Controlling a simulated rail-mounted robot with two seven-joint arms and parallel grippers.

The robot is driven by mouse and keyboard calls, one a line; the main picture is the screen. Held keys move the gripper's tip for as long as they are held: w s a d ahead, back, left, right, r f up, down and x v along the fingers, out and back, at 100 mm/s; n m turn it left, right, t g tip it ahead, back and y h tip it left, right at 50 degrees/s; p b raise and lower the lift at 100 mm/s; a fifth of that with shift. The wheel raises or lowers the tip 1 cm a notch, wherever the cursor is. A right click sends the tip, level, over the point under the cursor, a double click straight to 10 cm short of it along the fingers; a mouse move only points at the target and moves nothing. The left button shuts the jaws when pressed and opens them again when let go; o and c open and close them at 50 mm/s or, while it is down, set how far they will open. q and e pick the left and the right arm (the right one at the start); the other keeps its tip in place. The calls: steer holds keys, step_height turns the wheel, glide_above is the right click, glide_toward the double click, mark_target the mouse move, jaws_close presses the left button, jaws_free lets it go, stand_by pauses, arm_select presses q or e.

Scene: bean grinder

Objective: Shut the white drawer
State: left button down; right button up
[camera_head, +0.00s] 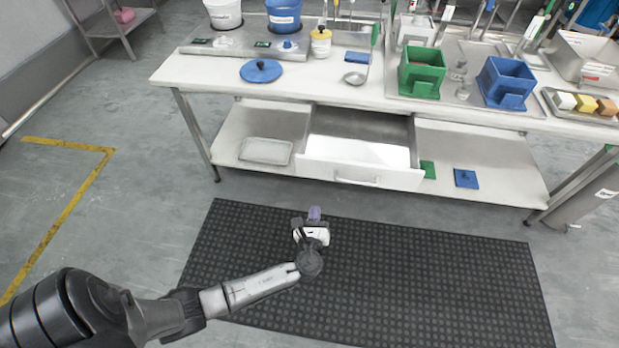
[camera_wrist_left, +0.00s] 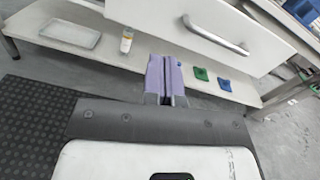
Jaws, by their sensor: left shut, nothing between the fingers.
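The white drawer (camera_head: 360,175) hangs under the table and stands pulled out, its metal inside showing from above. Its front and bar handle (camera_head: 357,181) face me. In the left wrist view the drawer front (camera_wrist_left: 205,22) fills the upper part, with the handle (camera_wrist_left: 216,38) to the right of the fingers. My left gripper (camera_head: 314,213) is over the black mat, in front of the drawer and apart from it. Its purple fingers (camera_wrist_left: 166,78) are shut together with nothing between them. My right gripper is in neither view.
The table (camera_head: 215,77) carries a green box (camera_head: 421,72), a blue box (camera_head: 506,82) and a blue lid (camera_head: 261,70). The lower shelf (camera_head: 480,160) holds a tray (camera_head: 266,151) and green and blue pieces. A black rubber mat (camera_head: 450,290) covers the clear floor in front.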

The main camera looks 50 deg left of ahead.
arm_select(q)
steer(key=m, duration=0.2)
steer(key=b, duration=0.4)
glide_toward(324, 171)
steer(key=shift+m, duration=0.3)
steer(key=x, duration=0.6)
steer(key=shift+w, duration=0.1)
steer(key=shift+w+a, duration=0.5)
